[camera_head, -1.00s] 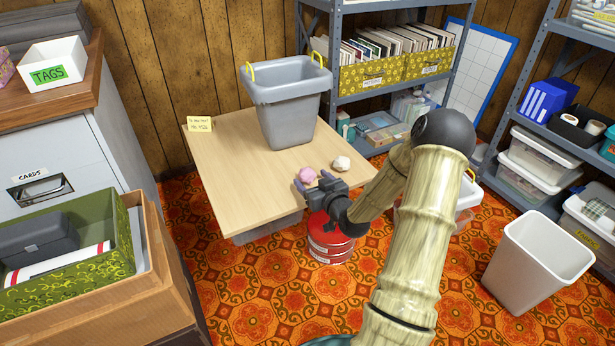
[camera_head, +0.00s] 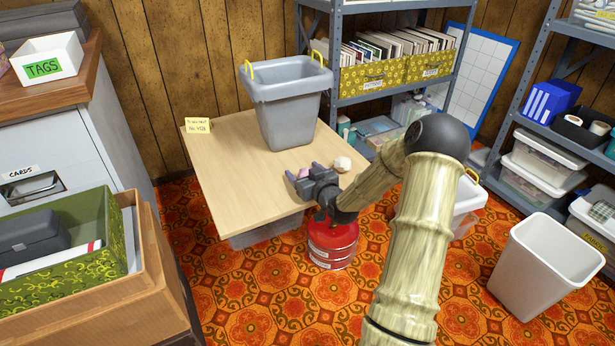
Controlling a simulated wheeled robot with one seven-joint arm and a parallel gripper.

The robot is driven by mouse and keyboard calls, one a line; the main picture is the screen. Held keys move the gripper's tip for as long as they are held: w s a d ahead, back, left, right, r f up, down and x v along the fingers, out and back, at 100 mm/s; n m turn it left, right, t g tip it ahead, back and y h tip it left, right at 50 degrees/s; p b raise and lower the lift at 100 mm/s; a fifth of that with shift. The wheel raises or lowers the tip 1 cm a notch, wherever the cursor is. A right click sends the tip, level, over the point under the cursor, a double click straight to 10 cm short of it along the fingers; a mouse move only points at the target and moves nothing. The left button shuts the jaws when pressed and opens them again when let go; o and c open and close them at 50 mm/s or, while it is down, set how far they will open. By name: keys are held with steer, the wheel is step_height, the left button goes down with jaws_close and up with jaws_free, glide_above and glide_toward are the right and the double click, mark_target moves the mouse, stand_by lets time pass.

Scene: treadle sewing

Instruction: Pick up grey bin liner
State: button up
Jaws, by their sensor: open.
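The grey bin liner (camera_head: 287,108) stands upright at the back of the light wooden table (camera_head: 222,172). It is a tapered grey tub with a wide rim and two yellow handles, one at each side of the rim. My gripper (camera_head: 303,170) is over the table's front right part, in front of the liner and apart from it. Its purple fingers are open. A small pink item shows at the fingers, largely hidden by them; I cannot tell whether they touch it. A whitish lump (camera_head: 342,164) lies just right of the gripper.
A yellow note card (camera_head: 197,126) stands at the table's back left. A red tin (camera_head: 332,243) is on the floor below my gripper. A white waste bin (camera_head: 545,265) stands at right. Shelving (camera_head: 395,90) rises behind; the table's left half is clear.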

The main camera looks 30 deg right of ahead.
steer(key=c, duration=1)
steer(key=shift+c, duration=0.3)
steer(key=shift+s, duration=0.1)
step_height(320, 180, up, 10)
steer(key=p, duration=0.6)
steer(key=shift+p, duration=0.3)
